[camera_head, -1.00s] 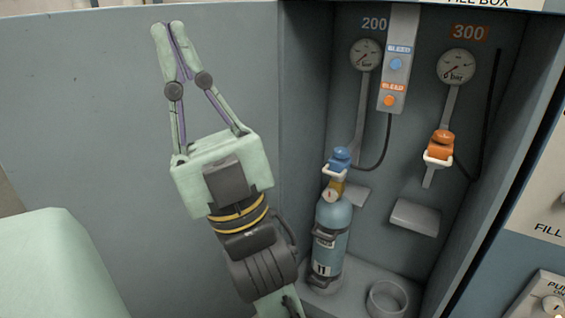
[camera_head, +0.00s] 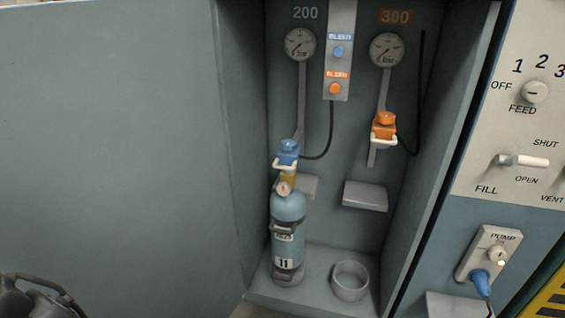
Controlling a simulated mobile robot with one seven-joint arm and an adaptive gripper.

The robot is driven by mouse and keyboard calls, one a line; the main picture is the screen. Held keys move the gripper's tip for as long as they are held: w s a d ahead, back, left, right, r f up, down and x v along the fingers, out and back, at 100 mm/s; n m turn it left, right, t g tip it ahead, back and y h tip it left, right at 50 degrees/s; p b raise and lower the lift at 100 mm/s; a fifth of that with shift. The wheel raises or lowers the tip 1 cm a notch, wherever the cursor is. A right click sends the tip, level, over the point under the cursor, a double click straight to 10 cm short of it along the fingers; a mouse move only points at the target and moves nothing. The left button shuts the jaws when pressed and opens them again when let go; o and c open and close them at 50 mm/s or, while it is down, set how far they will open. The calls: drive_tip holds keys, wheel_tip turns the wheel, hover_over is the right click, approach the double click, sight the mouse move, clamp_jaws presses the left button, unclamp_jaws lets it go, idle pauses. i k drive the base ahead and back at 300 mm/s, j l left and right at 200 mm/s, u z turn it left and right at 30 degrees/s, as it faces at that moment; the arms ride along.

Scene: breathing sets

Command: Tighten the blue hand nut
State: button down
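The blue hand nut (camera_head: 288,147) sits on the blue connector at the top of a light blue cylinder (camera_head: 288,222) marked 11. The cylinder stands upright inside the fill box, below the 200 gauge (camera_head: 299,44). A white bail handle and a brass valve with a small gauge (camera_head: 284,188) are just under the nut. How tight the nut is cannot be seen. My gripper is out of view; only a dark part of what may be my arm shows at the bottom left corner.
An orange connector (camera_head: 384,126) hangs under the 300 gauge (camera_head: 387,50). An empty round holder (camera_head: 350,281) is on the box floor, right of the cylinder. Blue and orange bleed buttons are on the middle strip. A control panel with a pump switch (camera_head: 490,254) is at right. The left side is a bare grey wall.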

sight(288, 145)
drive_tip(key=i+z, duration=0.45)
drive_tip(key=i, duration=0.55)
